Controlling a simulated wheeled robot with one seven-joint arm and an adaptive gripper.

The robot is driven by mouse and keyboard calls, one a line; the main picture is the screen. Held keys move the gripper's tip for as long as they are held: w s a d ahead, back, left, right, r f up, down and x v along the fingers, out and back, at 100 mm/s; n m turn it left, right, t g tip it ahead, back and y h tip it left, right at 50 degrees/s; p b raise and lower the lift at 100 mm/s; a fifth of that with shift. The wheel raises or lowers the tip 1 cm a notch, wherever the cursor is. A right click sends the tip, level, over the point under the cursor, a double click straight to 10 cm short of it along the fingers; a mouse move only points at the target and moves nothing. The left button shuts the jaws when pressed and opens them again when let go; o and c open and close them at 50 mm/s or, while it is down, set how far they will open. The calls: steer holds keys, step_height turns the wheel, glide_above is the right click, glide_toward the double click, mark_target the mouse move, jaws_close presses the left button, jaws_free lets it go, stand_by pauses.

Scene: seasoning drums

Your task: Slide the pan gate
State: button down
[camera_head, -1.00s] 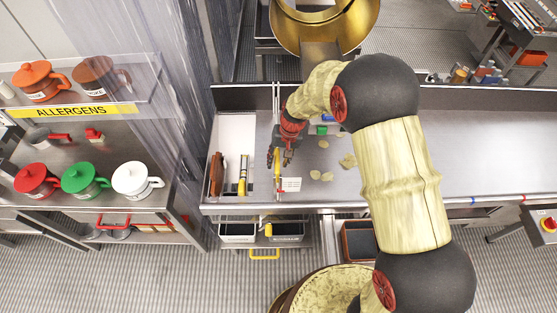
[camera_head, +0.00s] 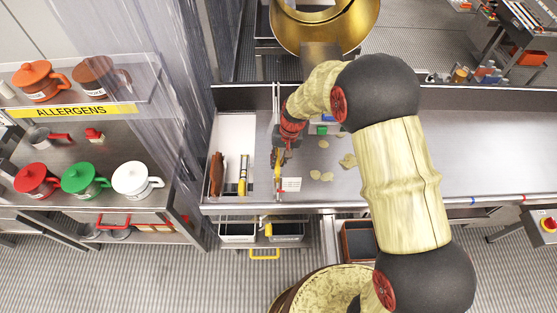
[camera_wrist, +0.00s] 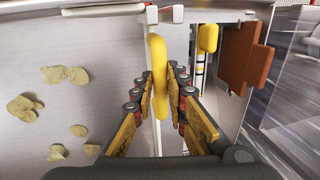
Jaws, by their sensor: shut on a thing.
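The pan gate shows as a thin upright strip (camera_head: 277,100) across the steel pan (camera_head: 430,165). It has a yellow handle (camera_head: 278,184), which also shows as a long yellow bar in the wrist view (camera_wrist: 158,50). My gripper (camera_head: 278,160) reaches down over the handle. In the wrist view my gripper (camera_wrist: 162,76) has its fingers on both sides of the yellow bar and is shut on it.
Several pale chips (camera_head: 321,175) lie in the pan right of the gate. Left of it, a white section holds a brown scraper (camera_head: 217,174) and a yellow-and-black tool (camera_head: 243,174). A clear strip curtain (camera_head: 170,90) hangs farther left. A golden drum (camera_head: 325,25) stands behind.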

step_height(320, 180, up, 6)
steer(key=shift+r+p, duration=0.2)
steer(key=shift+p, duration=0.8)
steer(key=shift+f, duration=0.1)
steer(key=c, duration=1.8)
jaws_free()
steer(key=shift+f, duration=0.1)
steer(key=shift+o, duration=0.2)
step_height(320, 180, up, 12)
steer(key=d, duration=0.2)
steer(key=shift+d, duration=0.2)
steer(key=shift+f, duration=0.1)
